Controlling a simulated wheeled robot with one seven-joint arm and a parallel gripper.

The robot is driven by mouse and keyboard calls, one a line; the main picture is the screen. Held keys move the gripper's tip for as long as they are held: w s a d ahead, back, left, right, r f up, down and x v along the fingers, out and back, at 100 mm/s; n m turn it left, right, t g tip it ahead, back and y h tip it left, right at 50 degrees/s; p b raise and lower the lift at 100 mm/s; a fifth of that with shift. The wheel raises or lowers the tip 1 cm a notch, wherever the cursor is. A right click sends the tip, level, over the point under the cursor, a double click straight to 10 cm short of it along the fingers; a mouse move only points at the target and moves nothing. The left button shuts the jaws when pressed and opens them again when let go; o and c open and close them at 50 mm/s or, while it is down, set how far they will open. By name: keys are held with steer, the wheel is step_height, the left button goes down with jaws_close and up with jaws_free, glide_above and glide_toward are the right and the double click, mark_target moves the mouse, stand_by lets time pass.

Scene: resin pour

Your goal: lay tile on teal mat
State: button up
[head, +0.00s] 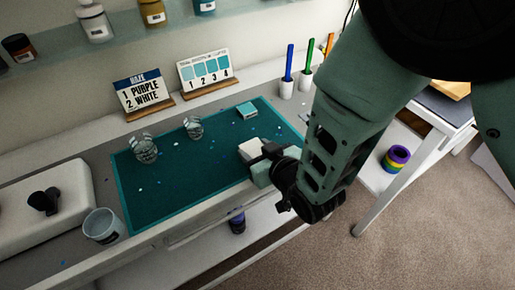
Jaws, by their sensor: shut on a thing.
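The teal mat (190,185) lies on the bench, dark teal with a lighter border and small coloured specks. My gripper (258,160) is over the mat's right front part, shut on a pale, whitish block, which I take to be the tile (250,148). The fingers and wrist hide part of it. I cannot tell whether it touches the mat. A small teal block with a pale side (247,110) lies near the mat's back right edge.
Two clear cups (145,149) (194,128) stand on the mat. A clear bucket (103,226) stands at its front left corner. Two sign cards (144,90) (205,70) stand behind. Markers in white holders (287,85) stand back right. The mat's middle is mostly free.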

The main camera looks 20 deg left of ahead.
steer(key=shift+f, duration=0.2)
steer(key=o, duration=1)
steer(key=shift+r, duration=0.15)
steer(key=shift+r, duration=0.2)
steer(key=shift+v, duration=6)
